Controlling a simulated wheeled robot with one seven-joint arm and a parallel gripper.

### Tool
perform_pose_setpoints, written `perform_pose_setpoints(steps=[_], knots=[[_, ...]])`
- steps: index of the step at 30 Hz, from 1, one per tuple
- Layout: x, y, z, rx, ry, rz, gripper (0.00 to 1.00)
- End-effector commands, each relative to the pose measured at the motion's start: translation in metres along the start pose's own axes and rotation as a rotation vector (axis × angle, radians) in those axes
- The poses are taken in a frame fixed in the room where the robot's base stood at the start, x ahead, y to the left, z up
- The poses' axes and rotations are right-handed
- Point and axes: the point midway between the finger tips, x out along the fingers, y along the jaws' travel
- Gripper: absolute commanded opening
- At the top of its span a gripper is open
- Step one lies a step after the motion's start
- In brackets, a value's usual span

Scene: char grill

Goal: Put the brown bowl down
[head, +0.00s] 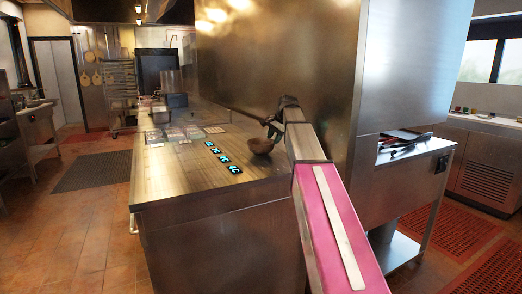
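The brown bowl (261,146) is a small, dark, round bowl in the head view, over the right part of the steel counter (178,178). My gripper (270,133) comes down to the bowl's upper edge from the right and appears shut on it. The fingertips are small and partly hidden, so their exact hold on the rim is unclear. The bowl looks roughly upright. I cannot tell whether its underside touches the counter.
A row of dark items with cyan markings (222,157) lies left of the bowl. Flat trays (183,133) sit farther back. A tall steel panel (270,60) rises behind the bowl. A side table (405,151) with tongs stands right. The counter's front left is clear.

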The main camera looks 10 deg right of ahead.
Motion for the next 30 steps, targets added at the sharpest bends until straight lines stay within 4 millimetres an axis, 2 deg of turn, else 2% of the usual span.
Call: perform_pose_setpoints(steps=[5, 14, 21, 22, 25, 30], knots=[[0.011, -0.001, 0.000, -0.001, 0.000, 0.000, 0.35], [0.050, -0.002, 0.000, -0.001, 0.000, 0.001, 0.35], [0.053, -0.002, 0.000, -0.001, 0.001, -0.001, 0.35], [0.053, -0.002, 0.000, -0.001, 0.001, -0.001, 0.31], [0.053, -0.002, 0.000, -0.001, 0.001, 0.000, 0.00], [0.053, -0.002, -0.001, -0.001, 0.001, -0.001, 0.00]])
